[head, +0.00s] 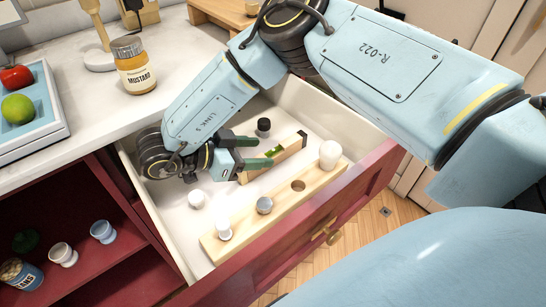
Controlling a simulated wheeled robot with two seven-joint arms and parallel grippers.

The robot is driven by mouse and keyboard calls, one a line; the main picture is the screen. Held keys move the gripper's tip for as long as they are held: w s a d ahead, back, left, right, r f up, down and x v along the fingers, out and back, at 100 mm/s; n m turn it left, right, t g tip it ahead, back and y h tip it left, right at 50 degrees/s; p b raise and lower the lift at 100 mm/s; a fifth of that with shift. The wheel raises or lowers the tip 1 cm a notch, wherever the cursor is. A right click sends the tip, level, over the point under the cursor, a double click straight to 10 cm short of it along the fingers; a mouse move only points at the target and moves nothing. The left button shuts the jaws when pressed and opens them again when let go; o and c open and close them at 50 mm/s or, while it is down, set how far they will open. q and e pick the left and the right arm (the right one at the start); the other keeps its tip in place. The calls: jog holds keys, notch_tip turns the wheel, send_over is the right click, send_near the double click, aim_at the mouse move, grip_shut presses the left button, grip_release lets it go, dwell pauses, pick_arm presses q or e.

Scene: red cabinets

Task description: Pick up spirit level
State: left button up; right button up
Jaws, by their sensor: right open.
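The spirit level (291,149) is a wooden bar with dark ends and a green vial. It lies slanted in the open drawer (367,177), behind a pale wooden block with holes. My right gripper (264,152) reaches into the drawer from the left, its fingers spread apart. The fingers are at the level's near-left half and overlap it in the picture; I cannot tell whether they touch it. Part of the level is hidden behind the lower finger. My left gripper is not in the head view.
The pale wooden block (285,205) holds several knobs. A mustard jar (134,66) and a fruit tray (50,130) are on the counter. Cups sit on the red shelf below.

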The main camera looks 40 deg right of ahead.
aim_at(270, 152)
jog(key=shift+x, duration=1.5)
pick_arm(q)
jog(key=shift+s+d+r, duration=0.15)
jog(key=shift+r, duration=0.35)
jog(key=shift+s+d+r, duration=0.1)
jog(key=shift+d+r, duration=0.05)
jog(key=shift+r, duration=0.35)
pick_arm(e)
jog(key=shift+c, duration=0.4)
grip_shut()
